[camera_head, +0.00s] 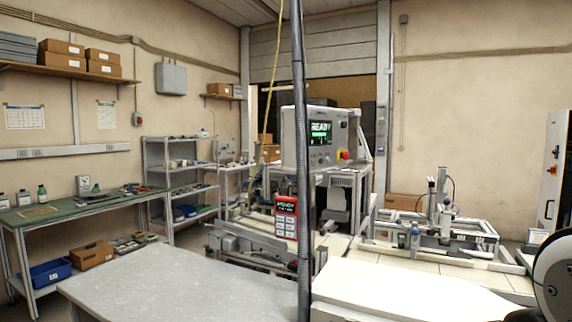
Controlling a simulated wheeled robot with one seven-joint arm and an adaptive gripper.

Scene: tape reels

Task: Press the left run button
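Which control is the left run button I cannot tell at this size. A dark vertical pole or cable passes in front of the machine and hides part of it. My gripper is not in view.
A pale, bare tabletop (190,285) fills the lower left, and a white surface (400,295) lies right of the pole. A white reel (555,275) stands at the right edge. A green-topped bench (75,210) and grey shelves (180,172) stand left. A metal fixture (440,225) sits right of the machine.

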